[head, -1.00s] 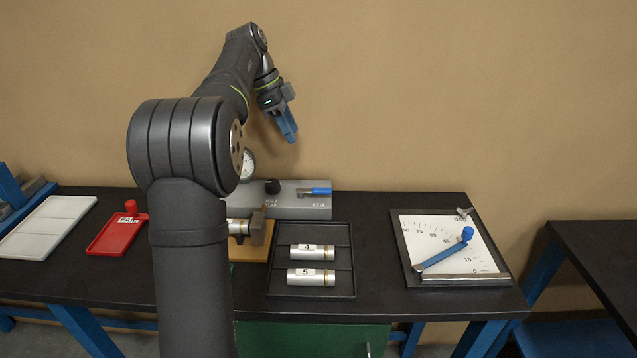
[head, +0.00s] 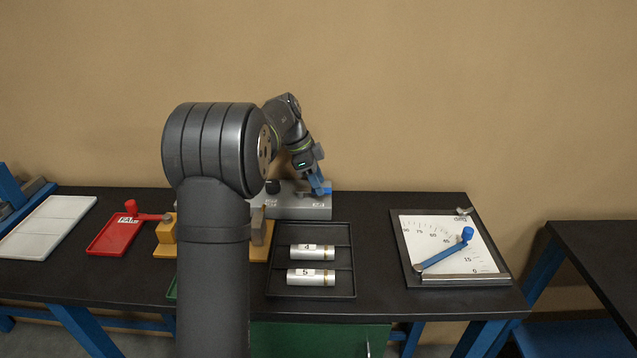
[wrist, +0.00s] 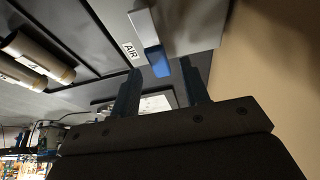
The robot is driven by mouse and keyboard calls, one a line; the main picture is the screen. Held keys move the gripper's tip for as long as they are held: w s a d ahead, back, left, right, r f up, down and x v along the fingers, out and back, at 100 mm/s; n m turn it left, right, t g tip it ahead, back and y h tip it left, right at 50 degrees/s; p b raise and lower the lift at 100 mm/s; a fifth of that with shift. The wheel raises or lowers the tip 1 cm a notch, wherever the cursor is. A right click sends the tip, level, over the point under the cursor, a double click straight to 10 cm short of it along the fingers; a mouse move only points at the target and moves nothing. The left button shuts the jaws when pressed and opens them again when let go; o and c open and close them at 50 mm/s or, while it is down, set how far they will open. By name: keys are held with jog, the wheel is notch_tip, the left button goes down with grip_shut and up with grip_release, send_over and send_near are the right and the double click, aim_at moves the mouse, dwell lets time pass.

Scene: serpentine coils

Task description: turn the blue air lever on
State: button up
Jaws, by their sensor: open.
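The air lever has a blue handle (wrist: 157,62) on a pale metal arm, and the AIR label (wrist: 130,50) is beside it in the wrist view. In the head view the lever is at the right end of the grey panel (head: 300,208), largely covered by my gripper (head: 319,187). My gripper is open. In the wrist view its two blue fingers (wrist: 159,72) stand on either side of the handle's end, with a visible gap on each side. I cannot tell how deep the handle sits between them.
A black tray (head: 311,261) holds two labelled metal cylinders (head: 312,252) in front of the panel. A dial board (head: 450,225) with a blue-knobbed pointer lies at the right. A red FAIL tray (head: 112,238) and a white tray (head: 48,226) are at the left. Wall stands behind.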

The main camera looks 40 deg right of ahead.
jog(key=shift+s+d+f, duration=0.1)
jog(key=shift+f, duration=0.3)
jog(key=shift+c, duration=0.2)
grip_shut()
jog(key=m, duration=0.1)
jog(key=a+m+y, duration=0.1)
jog(key=m, duration=0.1)
jog(key=s+m, duration=0.1)
jog(key=shift+a+g, duration=0.25)
jog(key=shift+g, duration=0.15)
jog(key=shift+s+a+m+y, duration=0.1)
jog(key=shift+a+m+y, duration=0.25)
jog(key=shift+m, duration=0.5)
jog(key=shift+s+a+m+y, duration=0.1)
jog(key=shift+a+m+y, duration=0.25)
jog(key=shift+m, duration=0.45)
jog(key=shift+a+m+y, duration=0.3)
jog(key=shift+m+y, duration=0.1)
jog(key=shift+m, duration=0.45)
